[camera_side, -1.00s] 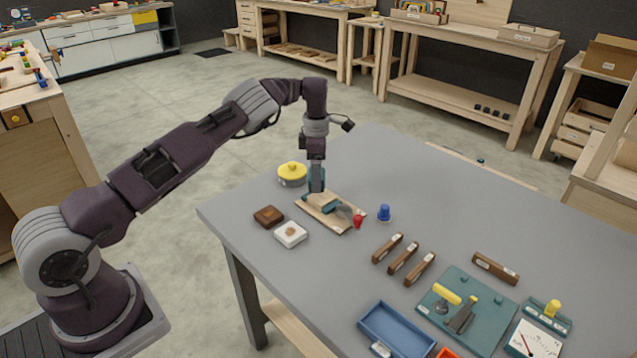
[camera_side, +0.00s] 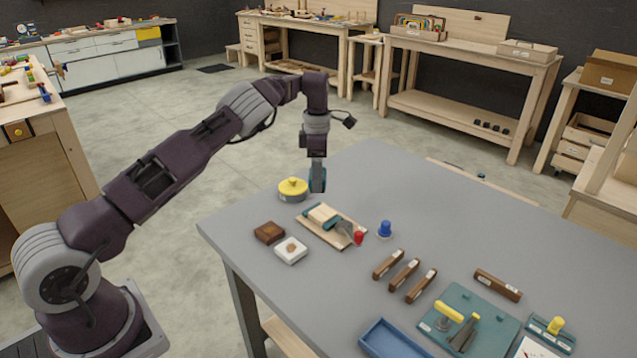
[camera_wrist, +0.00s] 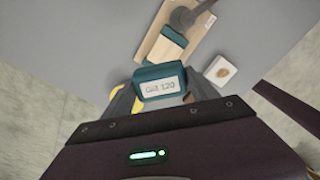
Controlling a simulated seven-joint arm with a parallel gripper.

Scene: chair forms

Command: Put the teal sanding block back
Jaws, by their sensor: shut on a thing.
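The teal sanding block (camera_side: 317,180) is in my gripper (camera_side: 317,186), held upright above the table behind the wooden board (camera_side: 315,229). In the wrist view the teal block (camera_wrist: 162,84) sits between my gripper's two grey fingers (camera_wrist: 163,97), with a white label that seems to read "Grit 120". The board (camera_wrist: 153,44) lies just beyond it. On the board rest a pale wood piece with teal ends (camera_side: 323,215) and a grey tool (camera_side: 345,229). The block's underside is hidden.
A yellow-lidded round tin (camera_side: 293,188) stands left of my gripper. A brown block (camera_side: 269,232) and a white block (camera_side: 291,250) lie in front. A red piece (camera_side: 359,238) and a blue piece (camera_side: 385,229) stand to the right.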

